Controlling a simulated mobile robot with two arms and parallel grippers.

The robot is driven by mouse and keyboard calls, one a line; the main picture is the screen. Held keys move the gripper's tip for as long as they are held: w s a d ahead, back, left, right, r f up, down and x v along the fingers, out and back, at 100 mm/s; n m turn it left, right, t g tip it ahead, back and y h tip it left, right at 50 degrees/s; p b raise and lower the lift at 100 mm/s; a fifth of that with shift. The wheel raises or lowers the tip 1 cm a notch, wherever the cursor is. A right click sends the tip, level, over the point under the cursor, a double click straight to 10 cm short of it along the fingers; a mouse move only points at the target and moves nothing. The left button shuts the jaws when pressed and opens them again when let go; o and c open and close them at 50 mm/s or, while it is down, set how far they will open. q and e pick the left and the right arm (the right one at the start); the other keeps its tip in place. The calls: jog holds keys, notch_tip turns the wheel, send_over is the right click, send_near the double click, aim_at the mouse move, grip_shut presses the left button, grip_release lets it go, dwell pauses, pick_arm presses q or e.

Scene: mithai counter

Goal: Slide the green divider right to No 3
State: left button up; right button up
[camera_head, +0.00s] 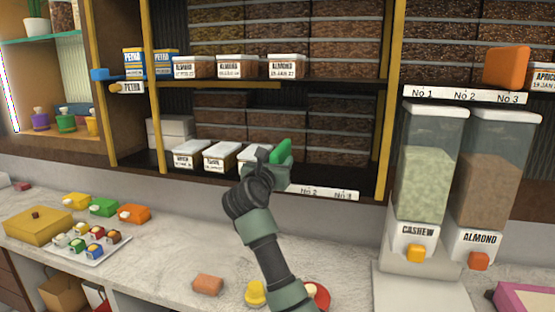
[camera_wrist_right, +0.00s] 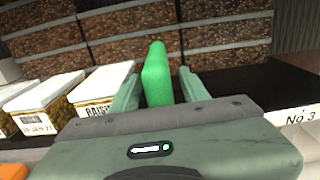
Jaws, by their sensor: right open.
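The green divider (camera_head: 284,150) stands upright on the lower shelf, to the right of the white-lidded boxes. It also shows in the right wrist view (camera_wrist_right: 157,76), between the two fingers of my right gripper (camera_wrist_right: 160,90). The fingers are apart on either side of it, with a gap visible on the right. My right gripper (camera_head: 268,172) hides the divider's lower part in the head view. The shelf-edge label strip (camera_head: 328,193) shows No 2 and a partly legible number; No 3 reads at the right of the wrist view (camera_wrist_right: 300,119). My left gripper is not in view.
White-lidded boxes (camera_head: 221,156) stand just left of the divider. The shelf floor (camera_wrist_right: 240,82) to its right is clear, with stacked brown boxes (camera_head: 338,130) behind. A yellow post (camera_head: 386,130) bounds the bay. An orange divider (camera_head: 506,67) stands on the right upper shelf.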

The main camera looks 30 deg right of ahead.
grip_shut()
dwell(1.4)
